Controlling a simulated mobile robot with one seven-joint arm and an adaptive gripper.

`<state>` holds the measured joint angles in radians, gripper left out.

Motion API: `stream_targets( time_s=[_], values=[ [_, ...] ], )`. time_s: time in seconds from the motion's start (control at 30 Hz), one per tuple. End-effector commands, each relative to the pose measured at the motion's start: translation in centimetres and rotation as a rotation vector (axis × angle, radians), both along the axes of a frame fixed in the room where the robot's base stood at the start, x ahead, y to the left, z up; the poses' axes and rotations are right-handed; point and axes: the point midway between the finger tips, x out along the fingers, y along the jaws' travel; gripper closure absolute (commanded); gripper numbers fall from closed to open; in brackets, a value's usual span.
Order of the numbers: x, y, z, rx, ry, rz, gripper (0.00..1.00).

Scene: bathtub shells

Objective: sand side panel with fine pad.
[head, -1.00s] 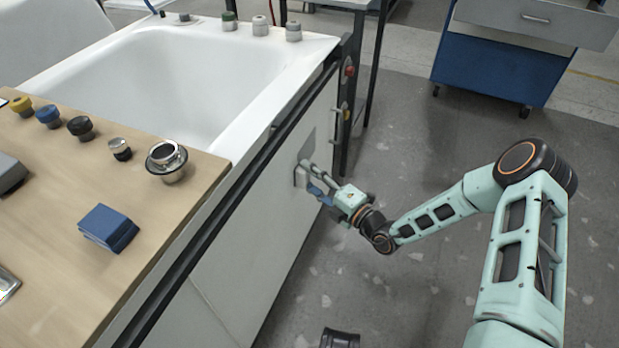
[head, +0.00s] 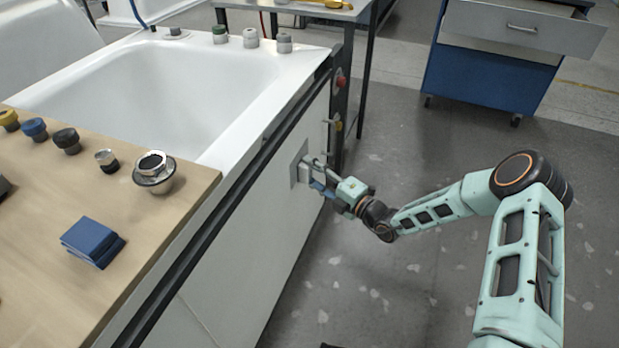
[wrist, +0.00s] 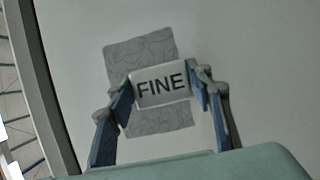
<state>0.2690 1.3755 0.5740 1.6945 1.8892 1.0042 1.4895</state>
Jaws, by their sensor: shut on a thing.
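My gripper (head: 318,174) is shut on the fine pad, a light block marked "FINE" (wrist: 162,84) in the wrist view. The pad is at the white side panel (head: 262,215) of the bathtub (head: 190,80); it appears to touch it, though the contact face is hidden. A grey rough-looking rectangular patch (wrist: 140,50) shows on the panel above and below the pad in the wrist view. The patch also shows beside the pad in the head view (head: 298,160).
A wooden board (head: 130,215) at the left bears blue pads (head: 92,242), a metal drain fitting (head: 153,172) and several coloured knobs. More knobs stand on the tub's far rim. A blue drawer cabinet (head: 490,70) stands at the back right. The floor (head: 400,160) between is clear.

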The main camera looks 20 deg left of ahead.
Motion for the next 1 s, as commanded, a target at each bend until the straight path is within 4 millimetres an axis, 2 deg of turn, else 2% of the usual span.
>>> stream_targets(
  time_s=[0.43, 0.73, 1.0],
  values=[
    [3.2, -0.3, 0.0, 0.002, -0.003, -0.002, 0.72],
    [4.3, -0.4, 0.0, 0.001, -0.003, -0.001, 0.72],
    [6.6, -0.4, 0.1, 0.002, -0.002, -0.002, 0.72]
  ],
)
